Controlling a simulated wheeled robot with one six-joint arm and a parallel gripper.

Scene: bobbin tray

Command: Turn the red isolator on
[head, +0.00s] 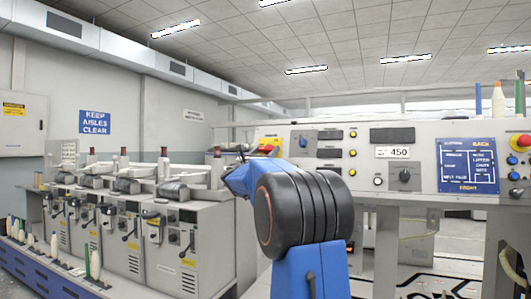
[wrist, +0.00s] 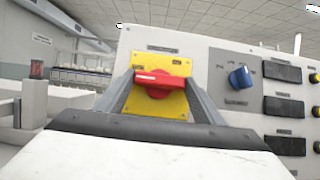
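The red isolator handle (wrist: 160,79) lies roughly level across a yellow plate (wrist: 158,103) on the grey panel in the wrist view. In the head view the red isolator (head: 268,148) shows small on its yellow plate, just beyond my arm and partly covered. My gripper (wrist: 160,80) is open, with one grey finger on each side of the handle in the picture. Nothing is held between the fingers. I cannot tell whether either fingertip touches the handle or plate.
A blue rotary knob (wrist: 240,77) and dark displays (wrist: 282,72) sit to the right on the panel. A red emergency button (head: 523,141) is at the far right. Winding machines (head: 130,225) stand on the left. My arm blocks the middle of the head view.

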